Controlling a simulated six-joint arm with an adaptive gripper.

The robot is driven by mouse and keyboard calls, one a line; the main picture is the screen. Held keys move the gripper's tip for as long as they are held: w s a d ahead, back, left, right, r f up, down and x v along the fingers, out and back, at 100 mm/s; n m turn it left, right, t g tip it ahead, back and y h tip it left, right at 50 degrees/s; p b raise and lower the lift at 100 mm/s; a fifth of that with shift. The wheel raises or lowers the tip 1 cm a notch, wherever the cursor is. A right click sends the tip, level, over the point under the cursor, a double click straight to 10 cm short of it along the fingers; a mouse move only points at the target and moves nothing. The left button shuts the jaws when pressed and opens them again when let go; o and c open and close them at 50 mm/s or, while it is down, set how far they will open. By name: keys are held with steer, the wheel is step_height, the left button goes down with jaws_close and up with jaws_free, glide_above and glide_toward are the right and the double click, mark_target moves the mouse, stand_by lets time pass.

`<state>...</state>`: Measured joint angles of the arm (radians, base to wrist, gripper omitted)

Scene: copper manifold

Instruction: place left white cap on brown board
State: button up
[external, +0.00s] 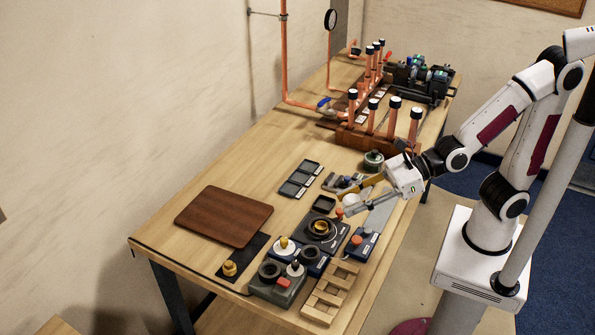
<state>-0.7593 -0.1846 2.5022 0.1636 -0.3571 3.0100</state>
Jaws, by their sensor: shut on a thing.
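The brown board (223,216) lies flat and bare on the left front part of the table. My gripper (347,202) is to the right of it, low over the small fixtures, with its fingers pointing left. It is shut on a small white cap (352,199) that shows between the fingertips. The fingers partly hide the cap, and I cannot tell its height above the fixtures.
Dark fixtures with a ring (320,228), knobs and a wooden rack (330,292) crowd the front right. Small dark trays (299,178) lie behind the board. Upright copper pipes (392,117) stand farther back. The table between the board and the wall is clear.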

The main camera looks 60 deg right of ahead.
steer(key=shift+w+d+f, duration=0.1)
steer(key=shift+w+f, duration=0.15)
steer(key=shift+f, duration=0.6)
steer(key=m+t+h, duration=0.3)
steer(key=m+h, duration=0.5)
steer(key=h, duration=0.1)
glide_above(248, 223)
steer(key=shift+f, duration=4.35)
steer(key=shift+f, duration=0.15)
steer(key=shift+f, duration=3)
